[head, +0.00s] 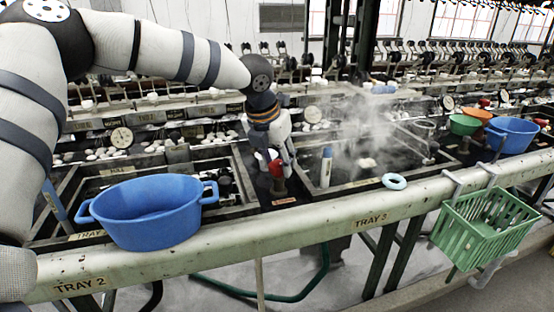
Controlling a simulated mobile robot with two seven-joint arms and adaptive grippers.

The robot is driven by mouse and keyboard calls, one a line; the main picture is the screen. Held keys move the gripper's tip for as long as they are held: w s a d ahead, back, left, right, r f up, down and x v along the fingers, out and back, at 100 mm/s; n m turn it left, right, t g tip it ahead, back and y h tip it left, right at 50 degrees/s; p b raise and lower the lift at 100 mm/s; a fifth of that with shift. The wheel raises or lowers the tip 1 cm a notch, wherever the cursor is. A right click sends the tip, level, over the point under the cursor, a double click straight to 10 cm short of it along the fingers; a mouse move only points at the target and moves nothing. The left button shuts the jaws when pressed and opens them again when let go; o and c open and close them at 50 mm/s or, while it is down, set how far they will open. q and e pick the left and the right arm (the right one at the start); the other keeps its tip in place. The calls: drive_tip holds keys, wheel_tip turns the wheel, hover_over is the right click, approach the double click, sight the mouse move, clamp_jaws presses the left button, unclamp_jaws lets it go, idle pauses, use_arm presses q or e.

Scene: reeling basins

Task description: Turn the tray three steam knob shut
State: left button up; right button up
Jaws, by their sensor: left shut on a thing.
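A red knob (276,169) stands on a dark post at the left end of the steaming basin (402,169) behind the "TRAY 3" label (370,220). My left gripper (274,157) reaches down from above and is shut on the red knob, partly hiding it. White steam (362,122) hangs over the basin. The knob's turn angle cannot be read. My right gripper is not in view.
A blue tub (150,212) sits on the front rail to the left. A white-and-blue bottle (326,167) stands close right of the knob. A pale blue ring (395,181) lies on the rail. A green basket (487,228) hangs at the right.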

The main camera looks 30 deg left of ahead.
use_arm(q)
drive_tip(key=m, duration=0.1)
drive_tip(key=m+h, duration=0.1)
drive_tip(key=m, duration=0.1)
drive_tip(key=shift+a+f+m, duration=0.15)
drive_tip(key=shift+m, duration=0.15)
drive_tip(key=shift+m+g+h+b, duration=0.3)
drive_tip(key=shift+m+h+b, duration=0.2)
drive_tip(key=shift+m, duration=0.7)
drive_tip(key=o, duration=1.1)
drive_tip(key=shift+o, duration=0.2)
drive_tip(key=shift+r, duration=0.25)
drive_tip(key=v, duration=1.1)
drive_tip(key=shift+a+r, duration=0.15)
drive_tip(key=shift+r, duration=0.15)
